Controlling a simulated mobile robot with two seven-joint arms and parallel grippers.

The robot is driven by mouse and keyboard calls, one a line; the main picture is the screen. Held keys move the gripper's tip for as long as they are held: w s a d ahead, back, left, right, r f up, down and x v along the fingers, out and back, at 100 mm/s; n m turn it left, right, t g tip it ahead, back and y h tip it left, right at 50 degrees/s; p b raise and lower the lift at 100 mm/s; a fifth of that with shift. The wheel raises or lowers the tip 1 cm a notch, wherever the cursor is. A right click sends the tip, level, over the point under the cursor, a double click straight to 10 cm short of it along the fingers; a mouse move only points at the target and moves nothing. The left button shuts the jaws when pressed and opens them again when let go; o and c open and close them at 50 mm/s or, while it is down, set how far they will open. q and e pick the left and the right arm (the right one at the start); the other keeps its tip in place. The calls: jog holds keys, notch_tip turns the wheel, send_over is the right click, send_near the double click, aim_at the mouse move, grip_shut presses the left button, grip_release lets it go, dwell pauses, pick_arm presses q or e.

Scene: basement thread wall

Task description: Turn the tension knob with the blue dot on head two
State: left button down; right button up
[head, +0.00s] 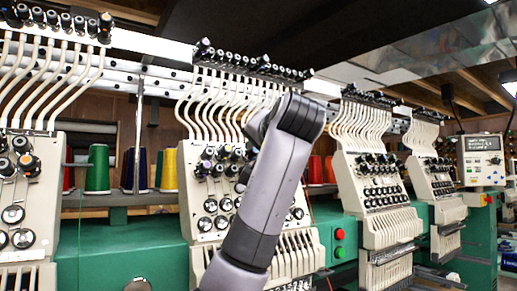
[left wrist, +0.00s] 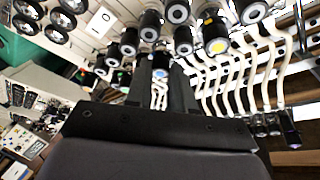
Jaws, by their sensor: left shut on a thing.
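In the left wrist view my left gripper (left wrist: 160,78) reaches up into a row of dark tension knobs. Its two black fingers are closed on either side of a black knob (left wrist: 160,62) with a pale blue dot on its face. In the head view my left arm (head: 262,190) stands in front of the second stitching head (head: 205,228), a cream panel with rows of black knobs and chrome discs. The arm hides part of those knobs, the fingertips and the gripped knob there. My right gripper is in neither view.
Neighbouring knobs crowd the gripper, one with a yellow dot (left wrist: 215,45). Pale curved thread tubes (head: 205,105) run above the head. Another head (head: 25,170) stands left, and further heads (head: 375,185) stand right. Coloured thread cones (head: 97,168) stand behind. A control box (head: 483,160) is far right.

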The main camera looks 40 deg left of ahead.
pick_arm(q)
jog(key=shift+m+h, duration=0.3)
jog(key=shift+m, duration=0.3)
jog(key=c, duration=1)
grip_release()
jog(key=shift+o, duration=0.2)
jog(key=shift+s+d, duration=0.1)
jog(key=b+v, duration=0.1)
jog(key=v, duration=0.6)
jog(key=shift+b, duration=0.4)
